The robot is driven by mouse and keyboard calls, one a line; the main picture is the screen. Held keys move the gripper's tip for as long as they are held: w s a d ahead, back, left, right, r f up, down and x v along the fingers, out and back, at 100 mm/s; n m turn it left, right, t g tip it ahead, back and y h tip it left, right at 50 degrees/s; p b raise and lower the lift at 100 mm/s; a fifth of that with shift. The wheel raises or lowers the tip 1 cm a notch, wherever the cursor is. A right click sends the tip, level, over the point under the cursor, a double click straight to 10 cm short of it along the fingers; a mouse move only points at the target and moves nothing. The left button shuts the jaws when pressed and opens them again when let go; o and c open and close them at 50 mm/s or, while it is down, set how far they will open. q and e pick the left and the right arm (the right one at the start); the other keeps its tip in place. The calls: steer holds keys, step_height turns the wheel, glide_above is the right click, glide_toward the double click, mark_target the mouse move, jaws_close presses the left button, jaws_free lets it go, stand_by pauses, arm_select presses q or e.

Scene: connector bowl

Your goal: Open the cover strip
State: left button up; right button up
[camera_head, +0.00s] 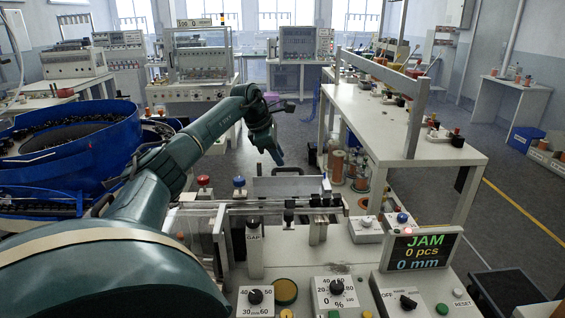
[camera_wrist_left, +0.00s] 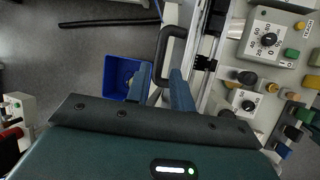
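I take the cover strip (camera_head: 245,204) to be the clear, narrow strip along the track on the machine in the head view. Small black blocks sit along its right part. I cannot tell whether it is latched. My left gripper (camera_head: 277,157) is above and behind the track, pointing down. In the left wrist view its two blue fingers (camera_wrist_left: 160,78) are apart with nothing clamped between them. A dark curved handle (camera_wrist_left: 164,48) shows between and beyond the fingertips. A black handle (camera_head: 288,170) also shows just below the gripper in the head view. My right gripper is out of view.
A display (camera_head: 421,249) reads JAM, 0 pcs, 0 mm. Knobs and buttons cover the front panel. A large blue bowl feeder (camera_head: 75,150) stands at left. A white bench (camera_head: 440,153) with a raised rail stands at right. A blue bin (camera_wrist_left: 118,75) is on the floor.

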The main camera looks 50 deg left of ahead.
mark_target(282, 169)
arm_select(q)
steer(key=shift+x, duration=1.9)
steer(key=shift+c, duration=0.4)
jaws_close()
